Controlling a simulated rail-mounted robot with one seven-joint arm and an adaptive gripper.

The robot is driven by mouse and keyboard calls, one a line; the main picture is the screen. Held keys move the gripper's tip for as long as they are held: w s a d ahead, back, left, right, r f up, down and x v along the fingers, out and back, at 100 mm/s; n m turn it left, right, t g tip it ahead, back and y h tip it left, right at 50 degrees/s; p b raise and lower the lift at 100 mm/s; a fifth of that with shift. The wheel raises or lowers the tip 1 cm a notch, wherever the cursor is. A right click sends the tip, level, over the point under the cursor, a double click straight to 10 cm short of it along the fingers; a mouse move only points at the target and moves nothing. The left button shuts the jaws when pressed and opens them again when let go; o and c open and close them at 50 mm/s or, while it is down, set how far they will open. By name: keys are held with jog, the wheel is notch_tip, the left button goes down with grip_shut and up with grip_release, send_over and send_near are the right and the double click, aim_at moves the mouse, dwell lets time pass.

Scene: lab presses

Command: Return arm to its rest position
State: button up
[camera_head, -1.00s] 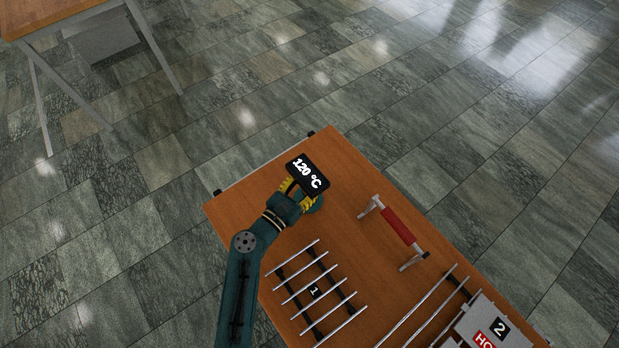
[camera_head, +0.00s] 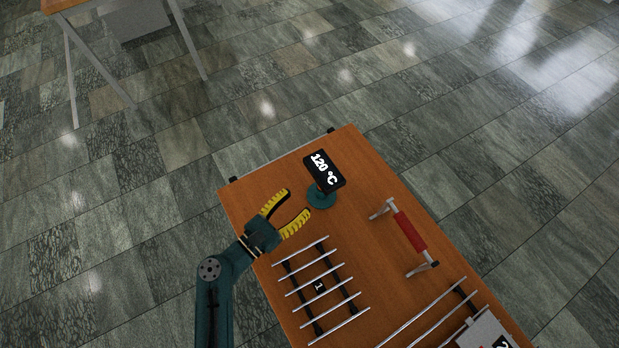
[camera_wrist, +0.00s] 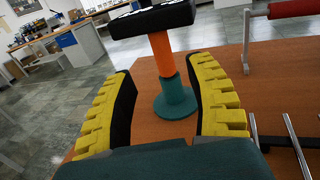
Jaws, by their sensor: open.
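My gripper (camera_head: 291,208) has yellow ridged fingers spread apart, with nothing between them. It is over the wooden table near its left edge. Just beyond the fingertips stands a temperature display (camera_head: 324,171) reading 120 °C, upright on a round teal base (camera_head: 321,198). In the wrist view, the display's orange and teal post (camera_wrist: 162,62) rises ahead between the open fingers (camera_wrist: 160,95), apart from them.
The wooden table (camera_head: 362,160) holds a metal rack marked 1 (camera_head: 320,287), a red-handled bracket (camera_head: 409,232), metal rails (camera_head: 425,318) and a partly visible block (camera_head: 487,332). Another table (camera_head: 60,5) stands far off at upper left. Tiled floor around is clear.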

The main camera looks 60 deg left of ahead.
jog(key=shift+s+d, duration=0.1)
jog(key=shift+s, duration=0.3)
dwell(0.3)
